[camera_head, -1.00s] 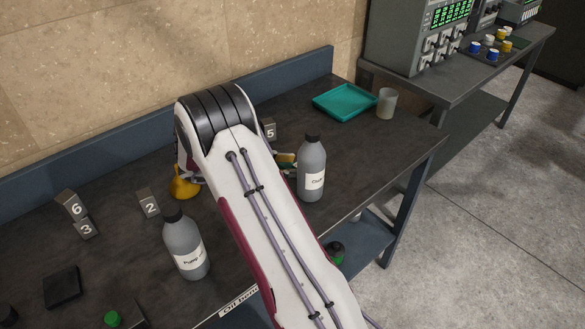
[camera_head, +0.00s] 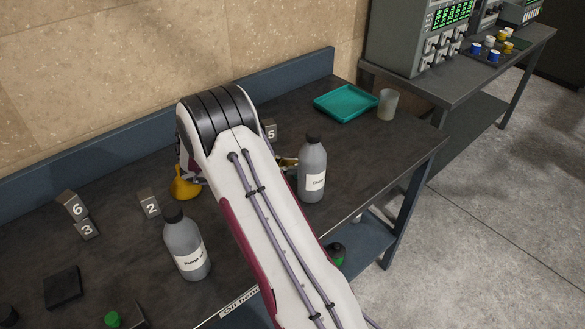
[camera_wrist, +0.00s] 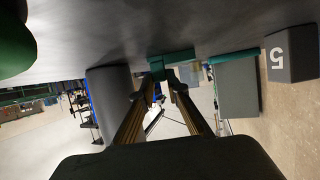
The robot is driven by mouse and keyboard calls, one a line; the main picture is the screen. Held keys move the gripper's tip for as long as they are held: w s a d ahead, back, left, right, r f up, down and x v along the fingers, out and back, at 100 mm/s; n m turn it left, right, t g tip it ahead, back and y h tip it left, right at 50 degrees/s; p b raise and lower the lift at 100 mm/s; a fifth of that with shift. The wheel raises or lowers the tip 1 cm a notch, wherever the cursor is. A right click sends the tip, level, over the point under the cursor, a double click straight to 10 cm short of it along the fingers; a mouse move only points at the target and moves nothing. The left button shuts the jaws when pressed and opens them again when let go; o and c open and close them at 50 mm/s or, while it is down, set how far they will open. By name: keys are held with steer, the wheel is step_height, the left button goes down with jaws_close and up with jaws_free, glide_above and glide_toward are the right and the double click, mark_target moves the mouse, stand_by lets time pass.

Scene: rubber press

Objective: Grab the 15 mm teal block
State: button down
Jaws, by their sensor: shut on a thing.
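In the wrist view, which is upside down with the table along the top, my gripper (camera_wrist: 165,80) is shut on a small teal block (camera_wrist: 172,58). The block is at the fingertips, at or close to the table surface; I cannot tell whether it touches the table. In the head view my arm covers most of the gripper, and the block cannot be made out there.
A grey bottle (camera_head: 313,170) stands right of my arm, another (camera_head: 186,245) left of it. A yellow funnel-like thing (camera_head: 184,186) is close by the arm. Number block 5 (camera_head: 270,129) stands behind. A teal tray (camera_head: 345,103) and cup (camera_head: 387,104) are at the back right.

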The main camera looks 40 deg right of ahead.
steer(key=shift+r, duration=0.2)
step_height(320, 180, up, 10)
steer(key=shift+f, duration=0.15)
stand_by(0.4)
